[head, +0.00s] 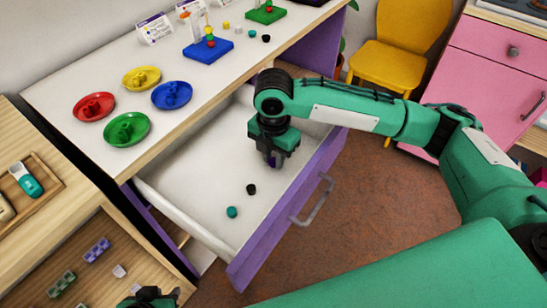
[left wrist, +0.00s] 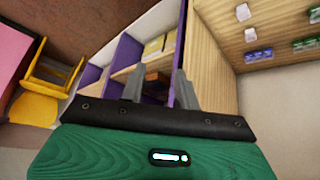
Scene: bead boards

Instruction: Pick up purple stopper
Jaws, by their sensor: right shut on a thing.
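My right gripper (head: 273,162) points down into the open drawer (head: 180,190), near its far right part. It is shut on a small dark purplish thing, apparently the purple stopper, mostly hidden by the fingers. A black stopper (head: 251,189) and a teal stopper (head: 232,212) lie on the drawer floor nearer the front left, apart from the gripper. My left gripper (head: 152,297) shows only partly at the bottom edge of the head view. In the left wrist view its two fingers (left wrist: 158,85) stand apart with nothing between them.
The white tabletop above the drawer holds red (head: 93,107), yellow (head: 141,78), blue (head: 172,95) and green (head: 127,129) dishes. A blue bead board (head: 208,50) stands farther back. The purple drawer front (head: 290,200) has a grey handle. A yellow chair (head: 395,60) stands beyond.

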